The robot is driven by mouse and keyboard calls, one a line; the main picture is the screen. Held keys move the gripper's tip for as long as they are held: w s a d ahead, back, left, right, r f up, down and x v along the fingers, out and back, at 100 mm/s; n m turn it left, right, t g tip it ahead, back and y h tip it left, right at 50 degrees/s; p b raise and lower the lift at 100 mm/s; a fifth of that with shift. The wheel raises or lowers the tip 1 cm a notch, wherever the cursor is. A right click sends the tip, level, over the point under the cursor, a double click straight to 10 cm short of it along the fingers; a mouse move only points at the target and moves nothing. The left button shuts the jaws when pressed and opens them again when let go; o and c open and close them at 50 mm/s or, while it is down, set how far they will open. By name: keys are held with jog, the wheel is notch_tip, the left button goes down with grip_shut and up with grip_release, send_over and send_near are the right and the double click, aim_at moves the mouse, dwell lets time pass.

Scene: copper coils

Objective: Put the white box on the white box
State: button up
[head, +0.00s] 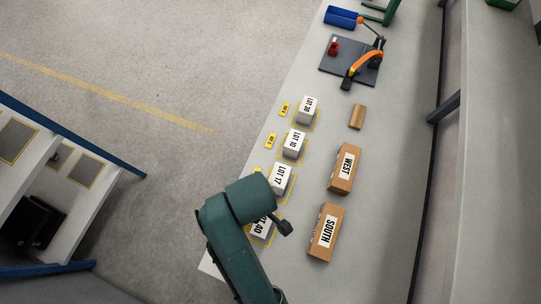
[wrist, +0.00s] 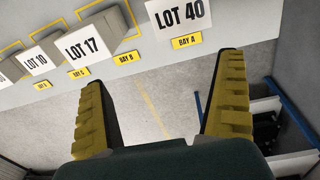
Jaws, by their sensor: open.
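Several white boxes stand in a row on the bench in the head view, each in a yellow outline: LOT 30 (head: 308,106), LOT 10 (head: 294,143), LOT 17 (head: 280,180) and LOT 40 (head: 262,228). My arm partly hides LOT 40. In the wrist view, LOT 40 (wrist: 180,14) is cut off by the top edge, with LOT 17 (wrist: 84,45) and LOT 10 (wrist: 36,62) to its left. My gripper (wrist: 164,95) is open and empty, its yellow fingers wide apart, with floor visible between them. The boxes appear beyond the fingertips; none is touched.
Yellow bay tags, such as BAY A (wrist: 187,41), line the bench edge. Brown cartons WEST (head: 344,168) and SOUTH (head: 326,232) and a small brown block (head: 357,116) stand right of the row. A dark board (head: 350,65) with an orange tool and a blue bin (head: 343,17) are farther back.

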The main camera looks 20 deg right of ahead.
notch_tip(320, 180, up, 4)
jog(key=g+p, duration=0.1)
jog(key=p, duration=0.3)
send_over(261, 223)
jog(key=shift+n, duration=0.3)
jog(key=f, duration=0.3)
jog(key=f+b, duration=0.1)
jog(key=f, duration=0.3)
jog(key=f+b, duration=0.1)
jog(key=f, duration=0.3)
jog(key=shift+w+a, duration=0.15)
jog(key=shift+a, duration=0.2)
jog(key=f, duration=0.4)
jog(key=shift+s+d+f, duration=0.2)
jog(key=shift+d+f, duration=0.1)
jog(key=shift+d, duration=0.1)
jog(key=shift+f, duration=0.45)
jog(key=shift+w+r, duration=0.1)
jog(key=c, duration=1)
